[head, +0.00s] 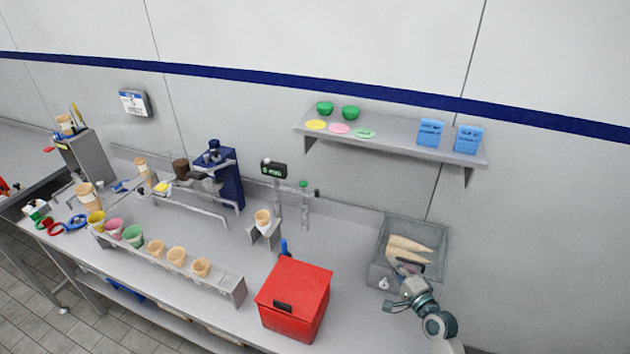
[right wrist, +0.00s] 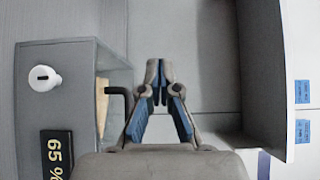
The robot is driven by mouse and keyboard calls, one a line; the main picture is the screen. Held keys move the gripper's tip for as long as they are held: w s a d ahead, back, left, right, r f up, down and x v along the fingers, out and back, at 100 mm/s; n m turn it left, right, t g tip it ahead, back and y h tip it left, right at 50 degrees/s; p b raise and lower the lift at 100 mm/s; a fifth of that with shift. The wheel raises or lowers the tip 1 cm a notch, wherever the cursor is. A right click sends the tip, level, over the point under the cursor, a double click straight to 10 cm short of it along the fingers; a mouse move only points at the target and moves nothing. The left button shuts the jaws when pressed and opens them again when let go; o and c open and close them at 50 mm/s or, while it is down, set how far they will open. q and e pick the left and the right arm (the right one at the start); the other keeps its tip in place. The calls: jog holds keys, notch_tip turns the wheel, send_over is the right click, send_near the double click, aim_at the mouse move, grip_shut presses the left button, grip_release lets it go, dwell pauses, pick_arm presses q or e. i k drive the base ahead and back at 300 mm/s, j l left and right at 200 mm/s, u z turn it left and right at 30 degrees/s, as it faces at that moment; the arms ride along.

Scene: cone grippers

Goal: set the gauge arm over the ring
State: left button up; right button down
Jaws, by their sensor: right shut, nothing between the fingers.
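A small post with a dark box and green digits (head: 274,170) stands by the back wall. Beside it is a grey post with a green top (head: 304,205); I cannot tell which part is the gauge arm. A small grey stand (head: 264,236) in front holds a tan cone (head: 263,218); its ring, if any, is hidden or too small to tell. My right gripper (head: 400,270) is at the grey bin on the right, far from these posts. My left gripper is not in view.
A shelf (head: 395,137) overhangs the back. A cup rack (head: 170,268) fills the front left.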

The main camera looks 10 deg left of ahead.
aim_at(316, 196)
jog(key=i+j, duration=0.8)
